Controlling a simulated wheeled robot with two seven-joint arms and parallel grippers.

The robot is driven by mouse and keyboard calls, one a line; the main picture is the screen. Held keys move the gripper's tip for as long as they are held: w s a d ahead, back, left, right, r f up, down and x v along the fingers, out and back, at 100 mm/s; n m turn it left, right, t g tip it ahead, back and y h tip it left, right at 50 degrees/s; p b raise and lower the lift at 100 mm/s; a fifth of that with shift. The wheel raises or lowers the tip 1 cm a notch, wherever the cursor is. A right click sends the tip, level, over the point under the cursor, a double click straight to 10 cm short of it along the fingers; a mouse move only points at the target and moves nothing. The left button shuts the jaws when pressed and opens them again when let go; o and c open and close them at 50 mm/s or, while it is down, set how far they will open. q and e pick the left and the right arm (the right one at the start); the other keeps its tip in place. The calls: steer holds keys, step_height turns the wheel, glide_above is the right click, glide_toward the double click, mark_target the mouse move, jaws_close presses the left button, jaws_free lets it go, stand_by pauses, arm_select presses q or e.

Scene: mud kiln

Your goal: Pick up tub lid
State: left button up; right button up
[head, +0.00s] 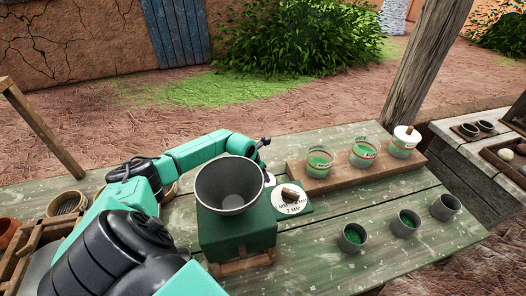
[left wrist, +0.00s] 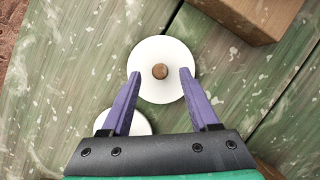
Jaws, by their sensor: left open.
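A white round tub lid with a brown knob (left wrist: 160,71) lies flat on the green table in the left wrist view. My left gripper (left wrist: 158,80) is open, its two purple fingers on either side of the lid's knob, with nothing held. A second white disc (left wrist: 124,122) lies lower left, partly hidden by a finger and the gripper body. In the head view my left gripper (head: 262,146) is beyond the grey hopper, which hides much of the area below it. The right tub wears a white lid with a knob (head: 407,134). My right gripper is not in view.
A green grinder (head: 236,238) with a grey hopper (head: 230,180) stands close to my left arm. A wooden board (head: 350,169) holds tubs of green powder (head: 319,162). Several grey cups (head: 406,223) stand at the right. A wooden post (head: 424,70) rises behind the table.

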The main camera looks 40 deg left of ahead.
arm_select(q)
steer(key=shift+w+f, duration=0.25)
steer(key=shift+f, duration=0.45)
steer(key=shift+w+f, duration=0.1)
steer(key=shift+f, duration=0.25)
steer(key=shift+w+f, duration=0.15)
jaws_close()
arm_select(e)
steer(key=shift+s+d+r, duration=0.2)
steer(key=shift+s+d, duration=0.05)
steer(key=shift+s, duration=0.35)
arm_select(q)
steer(key=shift+r, duration=0.55)
step_height(320, 180, up, 19)
steer(key=b, duration=0.4)
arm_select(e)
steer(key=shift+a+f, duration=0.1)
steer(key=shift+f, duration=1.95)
